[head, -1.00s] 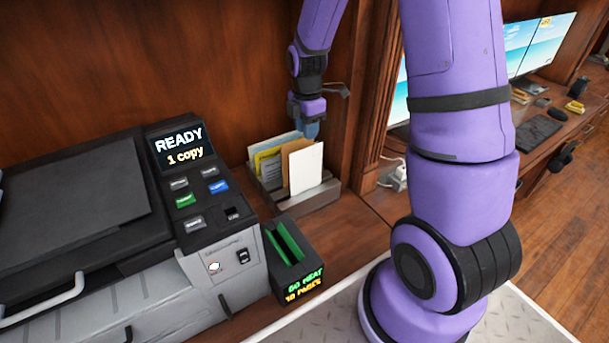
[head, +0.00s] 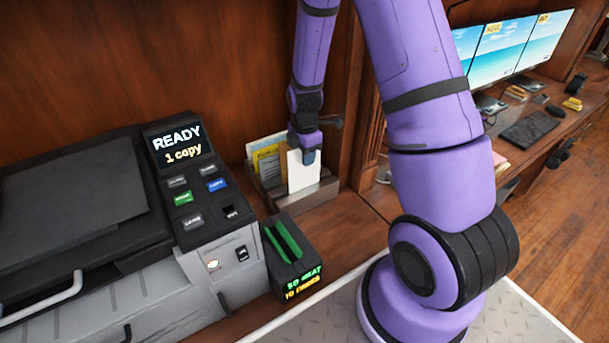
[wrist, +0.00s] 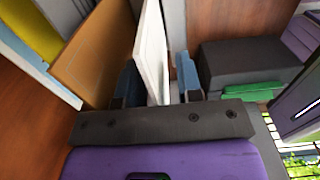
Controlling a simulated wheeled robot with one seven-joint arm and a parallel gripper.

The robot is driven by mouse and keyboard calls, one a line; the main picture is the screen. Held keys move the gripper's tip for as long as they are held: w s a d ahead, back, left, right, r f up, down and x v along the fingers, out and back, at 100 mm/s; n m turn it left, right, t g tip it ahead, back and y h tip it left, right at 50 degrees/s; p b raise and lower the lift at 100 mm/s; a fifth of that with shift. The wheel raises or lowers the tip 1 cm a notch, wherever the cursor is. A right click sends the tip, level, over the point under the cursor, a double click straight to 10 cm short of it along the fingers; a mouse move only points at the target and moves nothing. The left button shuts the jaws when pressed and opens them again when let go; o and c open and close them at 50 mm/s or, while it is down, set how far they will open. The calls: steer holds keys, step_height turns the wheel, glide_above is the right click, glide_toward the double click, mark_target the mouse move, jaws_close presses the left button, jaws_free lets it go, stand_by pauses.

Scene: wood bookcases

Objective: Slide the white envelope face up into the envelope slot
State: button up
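The white envelope (head: 303,174) stands upright at the front right of a grey desk organizer (head: 322,190). My gripper (head: 305,155) is at its top edge, pointing down. In the wrist view the white envelope (wrist: 151,50) stands between the two blue fingers of my gripper (wrist: 158,78). A gap shows on the right finger's side, so the fingers look open around it. A tan envelope (wrist: 103,45) stands just left of the fingers. I cannot tell which opening is the envelope slot.
A yellow folder (head: 267,160) and other papers stand in the organizer. A black machine with green slots (head: 291,255) is in front of it, and a copier (head: 193,200) reading READY is at left. A wooden post (head: 362,120) rises close to the right of my gripper.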

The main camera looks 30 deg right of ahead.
jaws_close()
steer(key=shift+r, duration=0.15)
stand_by(0.4)
